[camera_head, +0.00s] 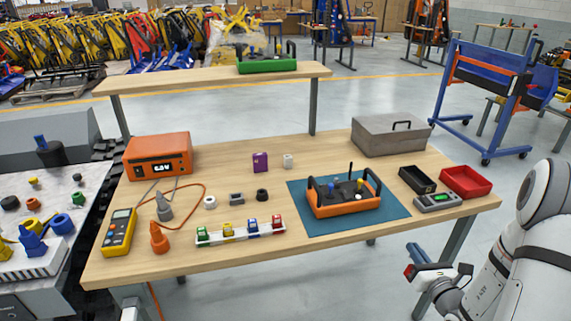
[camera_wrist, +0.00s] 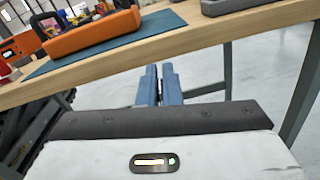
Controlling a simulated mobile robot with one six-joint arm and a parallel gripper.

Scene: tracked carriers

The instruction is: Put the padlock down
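Several small coloured blocks that look like padlocks stand in a clear rack (camera_head: 240,237) at the table's front: a green one (camera_head: 202,235), a yellow one (camera_head: 228,230), a blue one (camera_head: 252,228) and a red one (camera_head: 278,224). I cannot tell which one the task means. My gripper (camera_head: 414,248) is off the table's front right edge, below the tabletop and well apart from the rack. In the wrist view its blue fingers (camera_wrist: 161,72) are close together with a thin gap, and no padlock shows between them.
An orange control box (camera_head: 343,203) sits on a teal mat (camera_head: 306,222). A black tray (camera_head: 416,180), red bin (camera_head: 466,181), scale (camera_head: 437,202) and grey case (camera_head: 390,136) stand at the right. A multimeter (camera_head: 119,232) lies at the left. The tabletop's front edge (camera_wrist: 215,42) is near my gripper.

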